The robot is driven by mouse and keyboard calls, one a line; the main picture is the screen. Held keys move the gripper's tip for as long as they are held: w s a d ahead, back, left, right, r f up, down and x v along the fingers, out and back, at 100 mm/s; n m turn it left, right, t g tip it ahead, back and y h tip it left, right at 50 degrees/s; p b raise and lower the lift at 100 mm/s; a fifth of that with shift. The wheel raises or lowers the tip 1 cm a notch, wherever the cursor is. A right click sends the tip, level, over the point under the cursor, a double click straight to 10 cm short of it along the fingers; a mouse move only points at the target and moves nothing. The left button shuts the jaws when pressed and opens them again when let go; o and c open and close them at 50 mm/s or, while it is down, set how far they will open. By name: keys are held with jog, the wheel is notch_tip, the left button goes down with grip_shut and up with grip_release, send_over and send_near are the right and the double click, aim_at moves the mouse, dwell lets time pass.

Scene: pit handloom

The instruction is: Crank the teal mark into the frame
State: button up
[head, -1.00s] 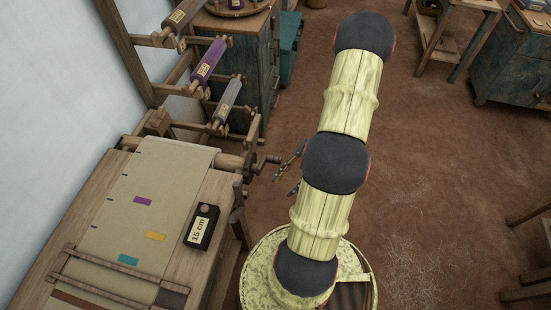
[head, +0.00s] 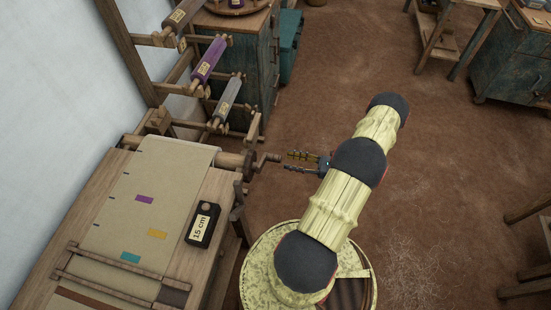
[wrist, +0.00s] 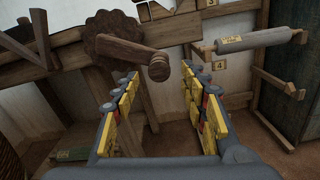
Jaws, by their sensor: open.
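The beige cloth (head: 150,200) lies on the loom bed. The crank (head: 262,162) sits at the right end of the cloth roller. In the wrist view, the crank's wooden handle (wrist: 159,68) points toward me, with a toothed wheel (wrist: 112,35) behind it. My gripper (head: 288,162) is open and empty, just right of the crank. In the wrist view, my gripper's fingers (wrist: 163,90) stand either side of the line to the handle, which appears slightly beyond the fingertips. I cannot tell whether they touch.
A black block labelled 15 cm (head: 202,224) rests on the loom bed beside the cloth. Purple (head: 144,199) and yellow (head: 157,234) marks are higher on the cloth. Wound rods, one grey (head: 228,97), stick out above the crank.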

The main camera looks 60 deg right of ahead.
aim_at(275, 158)
jog(key=b+x, duration=0.1)
jog(key=x, duration=0.6)
jog(key=shift+c, duration=0.4)
grip_shut()
dwell(0.5)
